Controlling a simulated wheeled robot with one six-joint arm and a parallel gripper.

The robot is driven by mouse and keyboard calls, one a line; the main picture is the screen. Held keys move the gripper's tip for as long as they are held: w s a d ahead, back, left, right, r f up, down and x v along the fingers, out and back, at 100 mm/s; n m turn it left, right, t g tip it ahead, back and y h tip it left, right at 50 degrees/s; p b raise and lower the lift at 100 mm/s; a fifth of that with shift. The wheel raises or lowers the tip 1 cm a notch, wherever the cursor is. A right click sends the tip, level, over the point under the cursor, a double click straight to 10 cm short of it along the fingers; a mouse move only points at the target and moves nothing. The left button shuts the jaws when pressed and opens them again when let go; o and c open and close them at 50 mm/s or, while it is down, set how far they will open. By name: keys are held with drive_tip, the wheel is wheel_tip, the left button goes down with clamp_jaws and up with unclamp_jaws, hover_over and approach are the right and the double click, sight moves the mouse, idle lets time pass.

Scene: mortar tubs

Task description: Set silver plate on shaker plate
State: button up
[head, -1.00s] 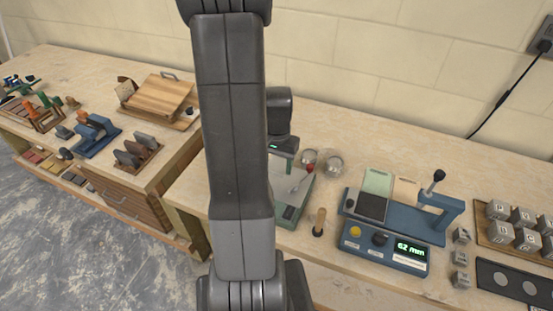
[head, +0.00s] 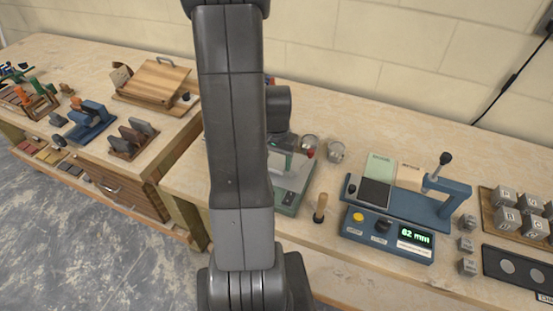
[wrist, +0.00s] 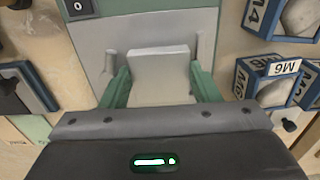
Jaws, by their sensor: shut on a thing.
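In the wrist view, my gripper (wrist: 160,88) has green fingers closed on both sides of a pale silver plate (wrist: 159,70). The plate is over a light grey-green surface of the shaker plate (wrist: 148,32), between two small grey uprights. I cannot tell whether it touches that surface. In the head view, the shaker's green base (head: 288,199) stands on the bench, partly behind my arm. My gripper (head: 284,161) is over it, largely hidden, and the silver plate is too small to make out surely there.
A blue device with a display (head: 388,237) stands to the right, with a wooden-handled tool (head: 320,207) between it and the shaker. In the wrist view, blue boxes marked M6 (wrist: 268,78) are close on the right.

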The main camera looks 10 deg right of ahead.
sight(278, 163)
drive_tip(key=shift+f+b, duration=0.55)
drive_tip(key=shift+f, duration=0.05)
drive_tip(key=o, duration=1.3)
drive_tip(key=shift+d, duration=0.1)
drive_tip(key=shift+c, duration=0.2)
drive_tip(key=shift+w+r, duration=0.2)
drive_tip(key=shift+r, duration=0.3)
wheel_tip(278, 163, up, 13)
drive_tip(key=shift+s, duration=0.3)
